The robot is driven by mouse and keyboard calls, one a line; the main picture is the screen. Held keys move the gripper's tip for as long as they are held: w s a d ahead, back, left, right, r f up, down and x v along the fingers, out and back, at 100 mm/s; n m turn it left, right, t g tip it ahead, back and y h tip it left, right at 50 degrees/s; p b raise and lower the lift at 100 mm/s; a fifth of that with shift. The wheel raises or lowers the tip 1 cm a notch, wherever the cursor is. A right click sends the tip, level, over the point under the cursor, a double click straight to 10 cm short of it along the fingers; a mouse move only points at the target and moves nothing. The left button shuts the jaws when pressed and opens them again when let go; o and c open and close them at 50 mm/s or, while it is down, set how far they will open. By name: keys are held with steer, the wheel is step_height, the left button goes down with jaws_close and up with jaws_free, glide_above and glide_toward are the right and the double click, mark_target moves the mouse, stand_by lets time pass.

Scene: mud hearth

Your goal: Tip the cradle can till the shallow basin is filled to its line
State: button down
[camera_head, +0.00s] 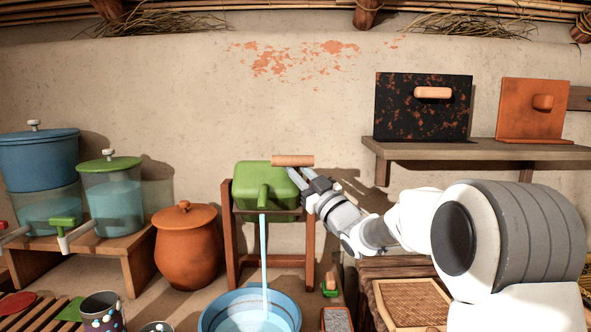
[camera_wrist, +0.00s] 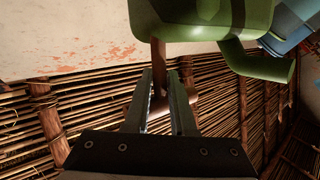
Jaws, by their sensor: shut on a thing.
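The green cradle can (camera_head: 250,178) sits tipped in a wooden stand (camera_head: 228,240). A thin stream of water runs from its spout (camera_head: 263,196) down into the blue shallow basin (camera_head: 207,317). Some water shows in the basin, which the lower picture edge cuts off; I cannot make out its line. My gripper (camera_head: 298,172) is shut on the can's wooden handle (camera_head: 293,160), at the upper right of the can. In the wrist view the green can (camera_wrist: 200,18) hangs above my gripper (camera_wrist: 163,90), with the handle (camera_wrist: 195,103) at the fingers.
A lidded clay pot (camera_head: 187,248) stands left of the stand. Blue-lidded (camera_head: 38,150) and green-lidded (camera_head: 110,195) water jars stand on a bench further left. A green-handled brush (camera_head: 330,287) and a woven tray (camera_head: 408,303) lie right of the basin. A shelf (camera_head: 480,148) juts out above my arm.

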steer(key=shift+a+f, duration=0.1)
steer(key=shift+f, duration=0.1)
steer(key=c, duration=0.8)
jaws_free()
steer(key=shift+r, duration=0.1)
steer(key=p+v, duration=0.1)
steer(key=v, duration=1.6)
steer(key=shift+s, duration=0.15)
